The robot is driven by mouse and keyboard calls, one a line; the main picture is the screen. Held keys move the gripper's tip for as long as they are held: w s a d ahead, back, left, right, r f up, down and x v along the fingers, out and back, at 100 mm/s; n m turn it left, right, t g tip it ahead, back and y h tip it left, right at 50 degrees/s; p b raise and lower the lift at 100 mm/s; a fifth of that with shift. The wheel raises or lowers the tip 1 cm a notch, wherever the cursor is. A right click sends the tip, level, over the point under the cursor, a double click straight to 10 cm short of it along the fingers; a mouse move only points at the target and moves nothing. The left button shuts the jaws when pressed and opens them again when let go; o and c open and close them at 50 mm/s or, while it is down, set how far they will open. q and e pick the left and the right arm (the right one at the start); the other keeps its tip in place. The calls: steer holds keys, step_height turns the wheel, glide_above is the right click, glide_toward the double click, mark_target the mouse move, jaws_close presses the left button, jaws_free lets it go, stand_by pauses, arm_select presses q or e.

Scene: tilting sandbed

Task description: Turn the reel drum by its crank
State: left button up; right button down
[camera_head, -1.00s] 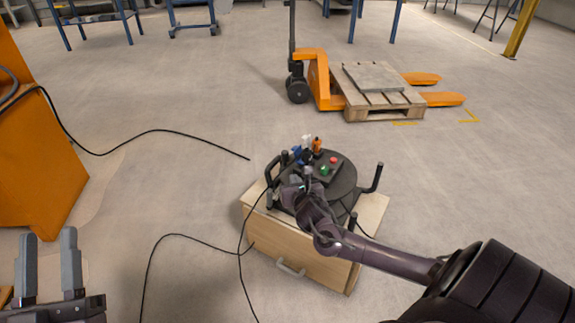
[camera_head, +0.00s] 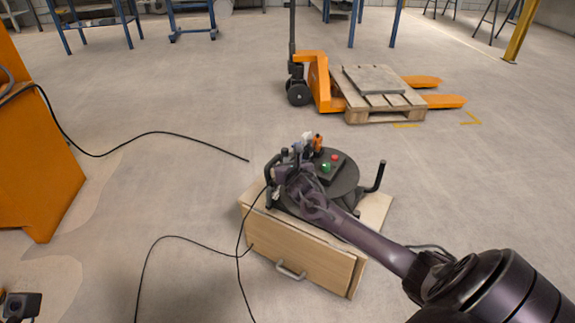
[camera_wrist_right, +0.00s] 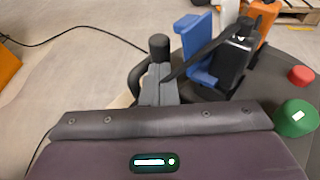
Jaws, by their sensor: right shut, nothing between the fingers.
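The black reel drum (camera_head: 345,182) lies flat on a wooden box. Black upright pegs stand around its rim, one at the right (camera_head: 380,176) and others at the left; I cannot tell which is the crank. My right gripper (camera_head: 286,176) is at the drum's left side, shut and empty. In the right wrist view, its grey fingers (camera_wrist_right: 156,90) are close to a black round-topped peg (camera_wrist_right: 159,46); contact cannot be told. A dark part, likely my left gripper (camera_head: 20,304), shows at the lower left corner; its fingers cannot be made out.
A green button (camera_wrist_right: 295,118) and a red button (camera_wrist_right: 301,76) sit on the drum's top, beside blue (camera_wrist_right: 197,48), black and orange clamps. The wooden box (camera_head: 300,252) has a drawer handle. A black cable (camera_head: 150,255) runs over the floor. A pallet truck (camera_head: 318,82) stands behind.

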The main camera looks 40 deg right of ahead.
mark_target(286, 154)
steer(key=shift+w+d, duration=0.25)
steer(key=shift+w, duration=0.35)
steer(key=shift+w+d+r+m+g+h+p, duration=0.1)
steer(key=shift+w+d+m+g+h+p, duration=0.2)
steer(key=shift+w+m+h+p, duration=0.15)
steer(key=shift+w+d+r+m+g+h+p, duration=0.15)
steer(key=shift+w+m+g+h+p, duration=0.15)
steer(key=shift+m+h, duration=0.15)
steer(key=d+m+g+h, duration=0.1)
steer(key=w+m+g+h+b, duration=0.1)
steer(key=shift+w+d+f+m+h, duration=0.3)
steer(key=shift+d+f, duration=0.05)
steer(key=shift+d, duration=0.05)
steer(key=shift+d+r+g, duration=0.15)
steer(key=shift+g, duration=0.15)
